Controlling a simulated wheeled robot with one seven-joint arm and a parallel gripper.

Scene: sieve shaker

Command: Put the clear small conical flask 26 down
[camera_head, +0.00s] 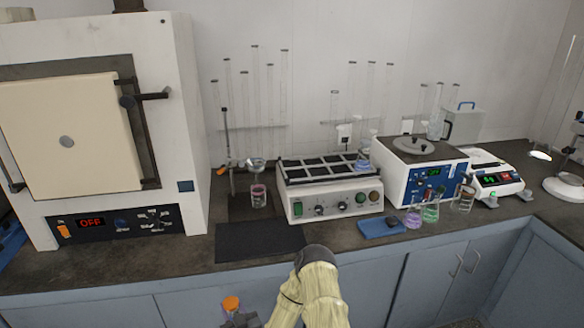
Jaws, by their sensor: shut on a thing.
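My gripper (238,319) is at the bottom edge, left of my beige arm, in front of the cabinets and below the counter's front edge. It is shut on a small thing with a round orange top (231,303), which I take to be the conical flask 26. The clear glass body cannot be made out, and the frame edge cuts off much of the gripper. The held thing is apart from the dark counter (160,262).
A black mat (259,242) lies on the counter, with free counter to its left. Behind stand a furnace (75,140), a glass beaker (258,196) by a stand, and a block heater (333,198). Right are a blue pad (381,228), flasks with purple (413,218) and green liquid (431,212), and a centrifuge (420,172).

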